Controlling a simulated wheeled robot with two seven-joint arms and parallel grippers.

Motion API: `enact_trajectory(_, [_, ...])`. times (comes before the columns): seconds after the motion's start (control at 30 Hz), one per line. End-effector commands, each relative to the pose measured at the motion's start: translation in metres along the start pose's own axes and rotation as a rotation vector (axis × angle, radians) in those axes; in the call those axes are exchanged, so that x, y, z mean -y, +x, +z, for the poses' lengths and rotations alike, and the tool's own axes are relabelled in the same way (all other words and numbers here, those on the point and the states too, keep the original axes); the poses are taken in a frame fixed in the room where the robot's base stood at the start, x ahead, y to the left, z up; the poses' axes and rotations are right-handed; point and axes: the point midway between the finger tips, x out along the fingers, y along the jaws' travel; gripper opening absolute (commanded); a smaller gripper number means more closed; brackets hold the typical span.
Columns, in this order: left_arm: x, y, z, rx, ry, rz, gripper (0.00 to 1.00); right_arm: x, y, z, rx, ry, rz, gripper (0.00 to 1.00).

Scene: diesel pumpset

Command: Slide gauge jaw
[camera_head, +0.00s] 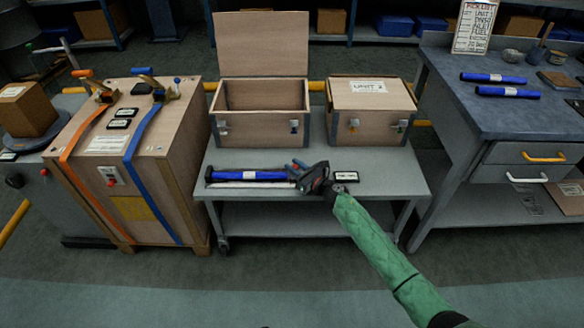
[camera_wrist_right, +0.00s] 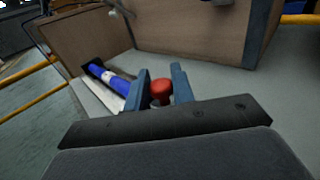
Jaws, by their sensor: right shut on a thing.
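The gauge (camera_head: 250,185) lies on the grey cart top, a pale flat rail with a blue tube (camera_head: 250,175) beside it. In the right wrist view the blue tube (camera_wrist_right: 112,80) lies along the pale rail (camera_wrist_right: 104,95), running away to the left. My right gripper (camera_head: 299,168) is at the right end of the gauge. In the right wrist view its two blue-grey fingers are shut on a red knob (camera_wrist_right: 162,88), which I take for the gauge jaw's knob. The jaw itself is mostly hidden by the gripper. My left gripper is not in view.
An open wooden box (camera_head: 262,124) and a closed one (camera_head: 370,112) stand behind the gauge. A small black label (camera_head: 344,176) lies right of the gripper. A strapped crate (camera_head: 130,150) is at left, and a workbench (camera_head: 500,115) with two blue tubes at right.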

Motion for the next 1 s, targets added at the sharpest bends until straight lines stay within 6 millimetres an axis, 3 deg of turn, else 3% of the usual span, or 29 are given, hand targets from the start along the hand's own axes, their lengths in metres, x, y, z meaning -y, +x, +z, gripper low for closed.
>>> enact_trajectory(0.03, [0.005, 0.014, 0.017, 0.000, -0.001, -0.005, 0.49, 0.007, -0.007, -0.004, -0.001, -0.003, -0.001, 0.00])
enact_trajectory(0.17, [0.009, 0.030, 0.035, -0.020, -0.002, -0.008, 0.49, 0.024, -0.024, -0.004, -0.001, -0.004, -0.001, 0.00])
enact_trajectory(0.37, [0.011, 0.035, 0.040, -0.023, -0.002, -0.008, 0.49, 0.040, -0.040, -0.002, 0.000, -0.002, 0.000, 0.00])
enact_trajectory(0.7, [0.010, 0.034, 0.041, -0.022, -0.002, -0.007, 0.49, 0.041, -0.041, -0.001, 0.000, 0.000, 0.000, 0.00])
enact_trajectory(0.73, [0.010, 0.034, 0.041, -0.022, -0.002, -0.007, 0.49, 0.041, -0.041, -0.001, 0.000, -0.001, 0.000, 0.28])
enact_trajectory(0.8, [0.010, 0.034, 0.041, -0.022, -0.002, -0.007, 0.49, 0.041, -0.041, -0.001, 0.000, -0.001, 0.000, 0.42])
enact_trajectory(1.0, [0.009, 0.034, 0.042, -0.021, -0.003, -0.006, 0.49, 0.041, -0.041, 0.000, 0.000, -0.001, 0.000, 0.45])
